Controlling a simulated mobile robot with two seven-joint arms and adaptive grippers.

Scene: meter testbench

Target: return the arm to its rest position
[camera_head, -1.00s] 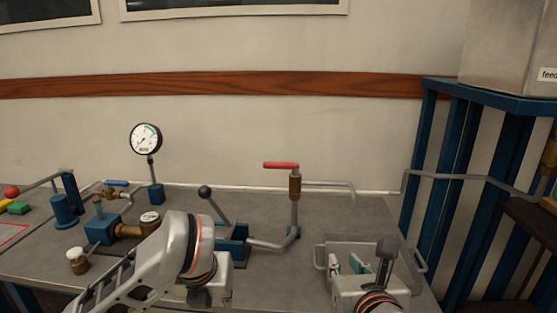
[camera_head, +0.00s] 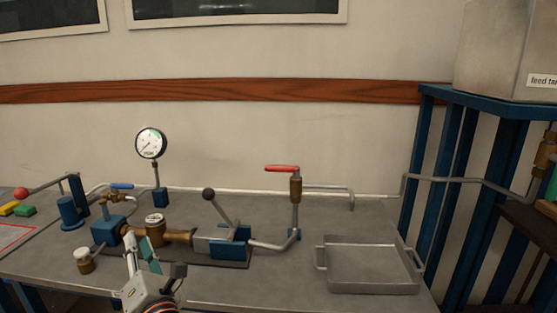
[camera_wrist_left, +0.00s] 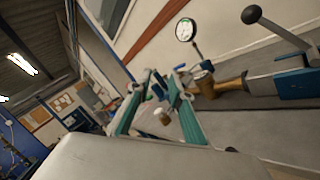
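My left gripper (camera_head: 141,246) is at the bottom left of the head view, over the bench's front part. Its teal-padded fingers point up in the picture, toward the brass meter (camera_head: 155,230). In the left wrist view the fingers (camera_wrist_left: 158,88) stand apart with nothing held between them. The gripper overlaps the lower edge of the pipe line in the head view; I cannot tell its exact distance from it. Most of my left arm is out of the head view. My right gripper is not in view.
The grey bench (camera_head: 230,287) carries a pressure gauge (camera_head: 151,143), a black-knobbed lever (camera_head: 209,195), a red-handled valve (camera_head: 282,168) and a white-capped brass part (camera_head: 84,260). An empty metal tray (camera_head: 372,285) is at right, before a blue frame (camera_head: 470,200).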

